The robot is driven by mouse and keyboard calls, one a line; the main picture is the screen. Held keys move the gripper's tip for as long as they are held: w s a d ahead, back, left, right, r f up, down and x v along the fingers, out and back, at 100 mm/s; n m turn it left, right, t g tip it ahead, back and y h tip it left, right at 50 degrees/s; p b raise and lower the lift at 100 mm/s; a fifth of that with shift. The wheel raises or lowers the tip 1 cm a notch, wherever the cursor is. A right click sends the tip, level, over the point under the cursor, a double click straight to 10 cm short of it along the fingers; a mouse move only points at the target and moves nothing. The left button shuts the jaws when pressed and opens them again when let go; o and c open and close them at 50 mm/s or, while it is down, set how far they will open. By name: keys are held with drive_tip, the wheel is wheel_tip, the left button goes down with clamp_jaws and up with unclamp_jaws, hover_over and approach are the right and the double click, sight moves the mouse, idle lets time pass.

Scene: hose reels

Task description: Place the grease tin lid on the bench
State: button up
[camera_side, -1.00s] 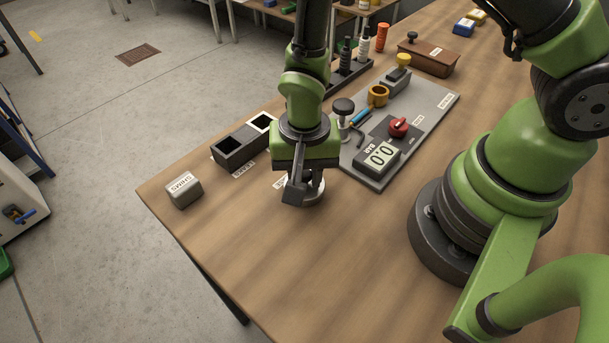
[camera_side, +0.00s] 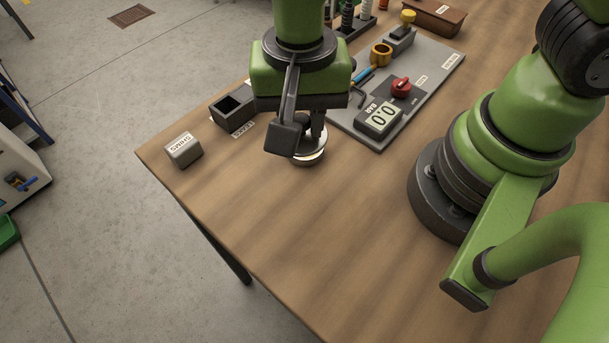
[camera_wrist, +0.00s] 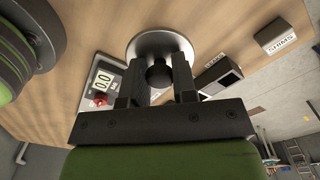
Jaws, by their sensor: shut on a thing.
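The grease tin lid is a round pale metal disc (camera_side: 310,156) with a dark knob. My gripper (camera_side: 298,138) is above it, pointing down, with the dark fingers covering most of the disc's left and top. In the wrist view, the disc (camera_wrist: 150,46) faces the camera and the dark knob (camera_wrist: 159,77) sits between the two fingers of my gripper (camera_wrist: 155,80). My gripper is shut on the lid at its knob. The lid is over the wooden bench (camera_side: 260,215), in front of the grey panel. I cannot tell what lies directly under the disc.
The SHIMS box (camera_side: 183,150) stands at the left bench edge. A dark open-topped box (camera_side: 232,112) is behind it. The grey panel (camera_side: 445,60) carries a gauge (camera_side: 378,118) reading 0.0 and a red knob (camera_side: 401,87). The front bench is clear.

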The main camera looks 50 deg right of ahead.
drive_tip(key=s+a, duration=0.2)
drive_tip(key=s, duration=0.1)
hover_over(304, 204)
wheel_tip(304, 204, down, 6)
drive_tip(key=shift+d+r, duration=0.1)
drive_tip(key=shift+f, duration=2.45)
drive_tip(key=shift+f, duration=0.1)
drive_tip(key=o, duration=0.9)
